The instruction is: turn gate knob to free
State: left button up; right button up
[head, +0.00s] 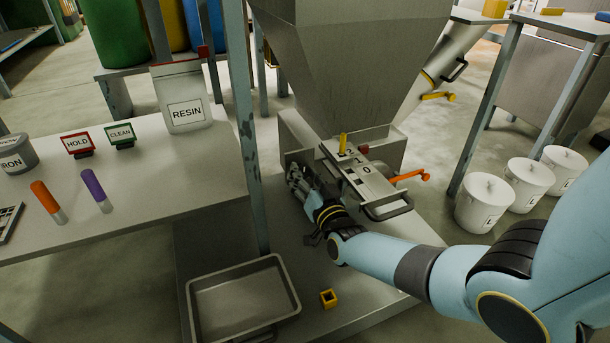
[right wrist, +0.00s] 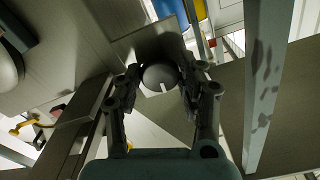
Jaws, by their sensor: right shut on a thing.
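My right gripper (head: 296,177) reaches to the side of the slide gate under the grey hopper (head: 355,60). In the right wrist view my right gripper (right wrist: 160,85) is shut on a round grey knob (right wrist: 158,76), with one finger on each side. The knob has a pale mark line pointing toward the wrist. The knob is hidden behind the gripper in the head view. The gate plate (head: 358,172) carries a "0" mark, a yellow pin (head: 342,143), a red knob (head: 364,149) and a grey handle (head: 390,208). My left gripper is not in view.
An orange lever (head: 408,175) sticks out right of the gate. A metal tray (head: 243,325) and a yellow block (head: 328,298) lie below. The left table holds a RESIN bag (head: 183,90), HOLD (head: 78,144) and CLEAN (head: 121,134) signs. A post (head: 242,120) stands close left of my gripper.

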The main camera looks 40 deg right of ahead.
jog(key=shift+a+f, duration=0.1)
dwell(0.5)
jog(key=o, duration=1.1)
jog(key=shift+o, duration=0.2)
jog(key=v, duration=1.2)
